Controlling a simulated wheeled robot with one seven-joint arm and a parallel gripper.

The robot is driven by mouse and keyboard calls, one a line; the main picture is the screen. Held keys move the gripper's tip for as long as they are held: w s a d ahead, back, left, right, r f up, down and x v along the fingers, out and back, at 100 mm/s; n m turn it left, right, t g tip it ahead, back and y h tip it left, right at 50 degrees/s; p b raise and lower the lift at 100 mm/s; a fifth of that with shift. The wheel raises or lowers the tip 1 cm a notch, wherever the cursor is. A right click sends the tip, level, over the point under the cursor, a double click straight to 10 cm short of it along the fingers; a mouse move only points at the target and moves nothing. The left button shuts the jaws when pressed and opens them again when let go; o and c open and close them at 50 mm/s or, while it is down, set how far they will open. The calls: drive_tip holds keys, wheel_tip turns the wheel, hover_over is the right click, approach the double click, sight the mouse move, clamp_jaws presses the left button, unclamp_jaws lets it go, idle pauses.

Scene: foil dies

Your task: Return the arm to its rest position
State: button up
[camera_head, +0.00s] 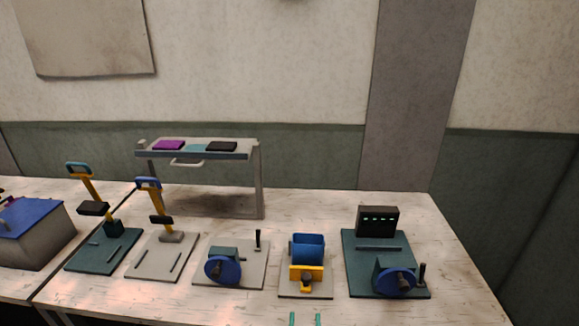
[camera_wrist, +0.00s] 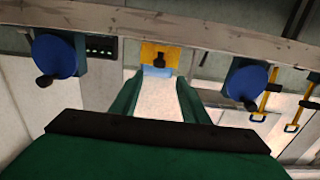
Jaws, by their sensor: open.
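My gripper (camera_head: 305,320) shows only as two teal fingertips at the bottom edge of the head view, apart from each other and just in front of the table. In the wrist view my gripper (camera_wrist: 157,95) has its two green fingers spread, with nothing between them. Beyond the fingers, the wrist view shows the yellow front of a small machine (camera_wrist: 160,54), upside down. That same blue and yellow machine (camera_head: 306,273) stands on the table behind the fingertips in the head view. The rest of my arm is hidden in the head view.
On the pale table (camera_head: 440,240) stand a machine with a dark display (camera_head: 377,221), a blue-wheeled machine (camera_head: 222,268) and two yellow-levered presses (camera_head: 160,220) (camera_head: 100,215). Behind them is a raised shelf (camera_head: 240,155) with purple, teal and black pads. A blue-topped box (camera_head: 35,240) is at left.

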drive_tip(key=s+a+f+g, duration=0.15)
drive_tip(key=s+f, duration=0.25)
drive_tip(key=s, duration=0.5)
drive_tip(key=s+a+f, duration=0.2)
drive_tip(key=s+f, duration=0.2)
drive_tip(key=s, duration=0.5)
drive_tip(key=s+a+r+n+g+y, duration=0.1)
drive_tip(key=s, duration=1.3)
drive_tip(key=shift+s+y, duration=0.3)
drive_tip(key=shift+s, duration=0.1)
